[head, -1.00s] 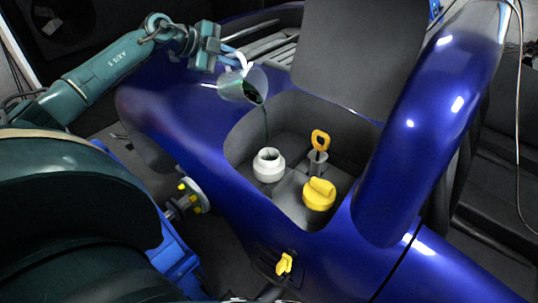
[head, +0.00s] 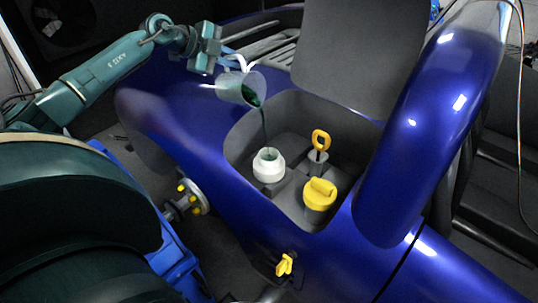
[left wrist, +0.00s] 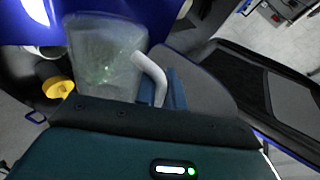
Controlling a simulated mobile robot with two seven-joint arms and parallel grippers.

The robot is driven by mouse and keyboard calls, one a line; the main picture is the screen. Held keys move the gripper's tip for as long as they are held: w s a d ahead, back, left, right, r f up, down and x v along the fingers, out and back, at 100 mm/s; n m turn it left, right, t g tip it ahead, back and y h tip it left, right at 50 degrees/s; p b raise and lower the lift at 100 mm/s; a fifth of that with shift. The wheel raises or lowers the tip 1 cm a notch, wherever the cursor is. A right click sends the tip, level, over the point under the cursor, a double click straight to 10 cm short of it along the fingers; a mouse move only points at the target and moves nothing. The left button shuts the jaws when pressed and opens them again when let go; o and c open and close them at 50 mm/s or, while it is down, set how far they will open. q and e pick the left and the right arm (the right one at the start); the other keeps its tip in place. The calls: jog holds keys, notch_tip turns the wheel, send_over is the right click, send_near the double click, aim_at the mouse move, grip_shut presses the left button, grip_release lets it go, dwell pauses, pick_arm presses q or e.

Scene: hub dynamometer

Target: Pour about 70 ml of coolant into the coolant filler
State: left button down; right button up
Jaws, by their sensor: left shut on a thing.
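My left gripper (head: 228,57) is shut on the white handle of a clear jug (head: 233,88), which it holds tilted above the open bay. Dark green coolant (head: 264,124) runs from the jug's lip in a thin stream down to the white coolant filler (head: 268,166), whose mouth is open. The stream appears to meet the filler's mouth. In the left wrist view the jug (left wrist: 105,60) and its white handle (left wrist: 152,75) show close up. The filler is mostly hidden behind the jug there. My right gripper is not in view.
A raised dark lid (head: 357,45) stands behind. Blue bodywork (head: 190,120) surrounds the bay. A yellow latch (head: 284,264) sits below it.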

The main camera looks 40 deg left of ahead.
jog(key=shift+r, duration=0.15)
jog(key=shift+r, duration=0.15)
pick_arm(q)
jog(key=r+p, duration=0.1)
jog(key=a+r+p, duration=0.1)
jog(key=p, duration=0.1)
jog(key=shift+r+n+h, duration=0.3)
jog(key=shift+n+h, duration=0.1)
jog(key=shift+w+a+f+n+h+p, duration=0.1)
jog(key=shift+a+f+n+h+p, duration=0.2)
jog(key=shift+f+h+p, duration=0.15)
jog(key=shift+w+a+f+n+h+p, duration=0.1)
jog(key=shift+a+f+n+h+p, duration=0.1)
jog(key=shift+f+n+h+p, duration=0.15)
jog(key=shift+f, duration=0.25)
jog(key=shift+a+f+n+h, duration=0.1)
jog(key=shift+f+n+h, duration=0.2)
jog(key=shift+f+n, duration=0.1)
jog(key=shift+a+f+n+t+h, duration=0.15)
jog(key=shift+f+n+t+h, duration=0.15)
jog(key=shift+h, duration=0.1)
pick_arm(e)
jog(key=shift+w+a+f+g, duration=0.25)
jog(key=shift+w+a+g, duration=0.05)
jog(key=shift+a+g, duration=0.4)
pick_arm(q)
jog(key=shift+p, duration=0.3)
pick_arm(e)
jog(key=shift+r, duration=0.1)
